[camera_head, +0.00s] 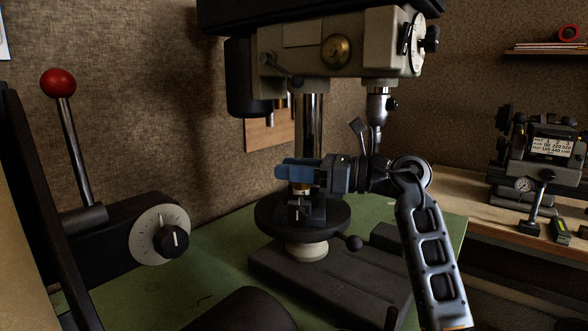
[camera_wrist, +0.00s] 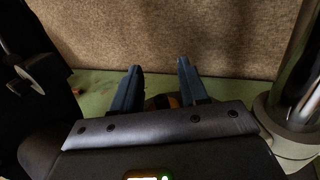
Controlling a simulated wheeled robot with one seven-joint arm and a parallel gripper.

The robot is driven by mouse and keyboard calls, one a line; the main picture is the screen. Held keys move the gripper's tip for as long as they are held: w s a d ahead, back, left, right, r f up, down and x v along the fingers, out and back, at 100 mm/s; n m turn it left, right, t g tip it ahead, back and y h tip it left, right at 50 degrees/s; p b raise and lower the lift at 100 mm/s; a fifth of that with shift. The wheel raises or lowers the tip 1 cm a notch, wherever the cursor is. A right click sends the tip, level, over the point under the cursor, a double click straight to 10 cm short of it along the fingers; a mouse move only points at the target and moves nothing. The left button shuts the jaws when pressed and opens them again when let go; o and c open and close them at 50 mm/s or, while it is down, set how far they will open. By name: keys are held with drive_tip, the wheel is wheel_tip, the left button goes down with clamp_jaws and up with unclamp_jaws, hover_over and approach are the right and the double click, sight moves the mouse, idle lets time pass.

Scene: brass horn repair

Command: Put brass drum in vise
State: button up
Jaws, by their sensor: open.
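The brass drum (camera_head: 300,187) shows as a small golden patch under my gripper's fingers, at the top of the vise. A bit of it also shows low between the fingers in the wrist view (camera_wrist: 174,101). The small dark vise (camera_head: 293,213) stands on the round table of the drill press. My gripper (camera_head: 284,171) reaches in from the right with its blue fingers level, just above the vise. In the wrist view my gripper (camera_wrist: 160,70) has its fingers apart, with a gap between them. The fingers hide most of the drum, so I cannot tell how deep it sits in the jaws.
The drill press head (camera_head: 335,45) and its chuck (camera_head: 377,105) hang above my arm. The round table (camera_head: 335,220) has a ball handle at its right. A red-knobbed lever (camera_head: 58,83) stands at left. The green bench top (camera_head: 215,265) is mostly clear at front left.

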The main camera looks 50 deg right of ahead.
drive_tip(key=b+v, duration=0.2)
drive_tip(key=v, duration=1)
drive_tip(key=shift+b, duration=0.4)
idle(0.6)
